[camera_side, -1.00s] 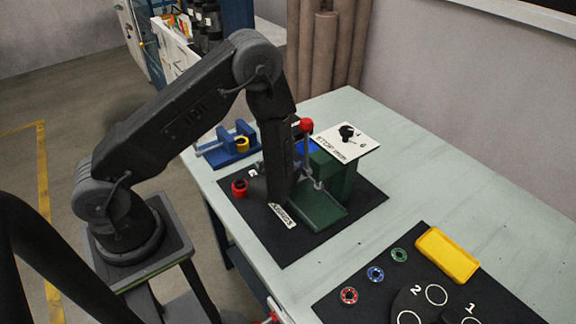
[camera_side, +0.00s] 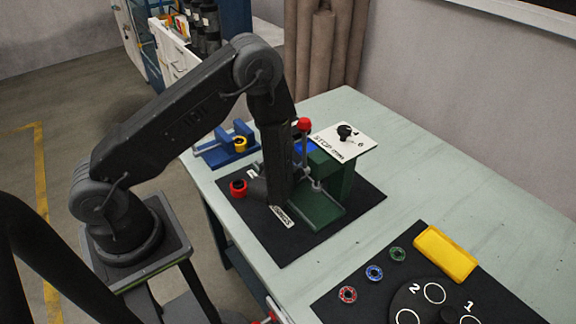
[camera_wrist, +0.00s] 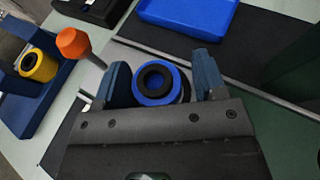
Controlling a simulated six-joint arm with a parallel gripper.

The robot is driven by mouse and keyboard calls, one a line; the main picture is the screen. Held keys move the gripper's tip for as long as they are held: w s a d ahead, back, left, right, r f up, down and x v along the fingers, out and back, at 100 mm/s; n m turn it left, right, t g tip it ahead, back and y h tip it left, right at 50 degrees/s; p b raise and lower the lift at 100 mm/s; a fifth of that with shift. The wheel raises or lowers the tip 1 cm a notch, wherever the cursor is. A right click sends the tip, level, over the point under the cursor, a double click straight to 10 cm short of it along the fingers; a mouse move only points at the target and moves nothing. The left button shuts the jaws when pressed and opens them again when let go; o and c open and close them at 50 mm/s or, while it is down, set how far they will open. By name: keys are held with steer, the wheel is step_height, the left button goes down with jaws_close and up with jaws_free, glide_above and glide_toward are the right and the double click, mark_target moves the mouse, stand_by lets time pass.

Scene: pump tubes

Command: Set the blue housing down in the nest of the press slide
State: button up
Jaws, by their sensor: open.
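The blue housing (camera_wrist: 141,98), a round ring with a black inner ring, shows in the wrist view between the two jaws of my gripper (camera_wrist: 162,72). The jaws are open, with the left one close to the housing and a small gap at the right one. In the side view my dark forearm and wrist hide the housing and the jaws. The green press (camera_side: 341,178) stands just right of my wrist, with its low green base (camera_side: 320,211) in front. The nest of the slide is hidden, so I cannot tell how the housing sits in it.
A red-knobbed lever (camera_side: 304,125) stands close beside my wrist. A yellow tray (camera_side: 445,253) and coloured rings are front right. The table between is clear.

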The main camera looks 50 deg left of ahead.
steer(key=shift+s+a+f+g, duration=0.3)
steer(key=shift+s+f+g, duration=0.1)
steer(key=shift+s+f, duration=0.25)
steer(key=shift+w+r, duration=0.1)
steer(key=shift+r, duration=0.35)
steer(key=v, duration=1.1)
steer(key=s+a+r+n+g+y, duration=0.2)
steer(key=s+r+n+g, duration=0.2)
steer(key=r+n, duration=0.3)
steer(key=s+a+r+n+g+y, duration=0.1)
steer(key=s+a+r+n+g, duration=0.3)
steer(key=n, duration=0.6)
steer(key=s+d+r+n+t+h, duration=0.1)
steer(key=s+d+r+n+h, duration=0.1)
steer(key=d+r+n+h, duration=0.3)
steer(key=s+d+r+n+t+h, duration=0.1)
steer(key=s+d+r+n+h, duration=0.1)
steer(key=d+r+n+h, duration=0.3)
step_height(320, 180, up, 5)
steer(key=d+n, duration=0.1)
steer(key=n, duration=0.1)
steer(key=shift+s+d+f+n, duration=0.25)
steer(key=shift+d+n, duration=0.05)
